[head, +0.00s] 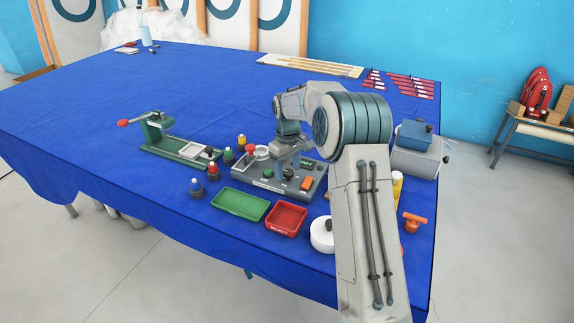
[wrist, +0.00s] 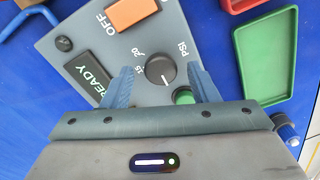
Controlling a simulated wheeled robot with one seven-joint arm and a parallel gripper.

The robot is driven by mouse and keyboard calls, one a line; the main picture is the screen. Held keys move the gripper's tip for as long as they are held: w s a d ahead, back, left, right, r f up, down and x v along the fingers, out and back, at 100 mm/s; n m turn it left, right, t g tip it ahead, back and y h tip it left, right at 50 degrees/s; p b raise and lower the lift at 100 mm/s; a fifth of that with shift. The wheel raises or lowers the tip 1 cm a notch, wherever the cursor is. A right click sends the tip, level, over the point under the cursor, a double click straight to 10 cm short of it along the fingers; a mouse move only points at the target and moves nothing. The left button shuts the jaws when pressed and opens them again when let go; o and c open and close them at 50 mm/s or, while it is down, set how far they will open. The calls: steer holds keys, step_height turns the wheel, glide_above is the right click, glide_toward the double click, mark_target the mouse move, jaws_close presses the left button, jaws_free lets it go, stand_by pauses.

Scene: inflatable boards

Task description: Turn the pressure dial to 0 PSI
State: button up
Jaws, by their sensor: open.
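The pressure dial (wrist: 155,70) is a round black knob with a white pointer line, on the grey control panel (wrist: 75,30) in the wrist view. "PSI", "20" and "15" are readable around it; other marks are hidden or unreadable, and I cannot tell the exact setting. My gripper (wrist: 160,66) is open, with one blue finger on each side of the dial; contact is not clear. In the head view my gripper (head: 288,160) points down over the panel (head: 250,186), and the arm partly hides it.
An orange OFF switch (wrist: 132,12), a READY display (wrist: 88,80) and a green button (wrist: 183,96) are close to the dial. A green tray (head: 240,205) and a red tray (head: 286,219) lie in front of the panel.

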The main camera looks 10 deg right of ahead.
mark_target(288, 171)
step_height(288, 171, up, 14)
steer(key=shift+b, duration=0.4)
steer(key=s+r+m+t, duration=0.2)
steer(key=s+r+m, duration=0.15)
steer(key=s, duration=1.35)
steer(key=s+f+m, duration=0.1)
steer(key=s+f, duration=0.2)
steer(key=s, duration=0.7)
steer(key=s+f+m+t, duration=0.1)
steer(key=s+f+m, duration=0.1)
steer(key=s, duration=0.8)
steer(key=shift+s+f, duration=0.4)
steer(key=shift+f, duration=0.5)
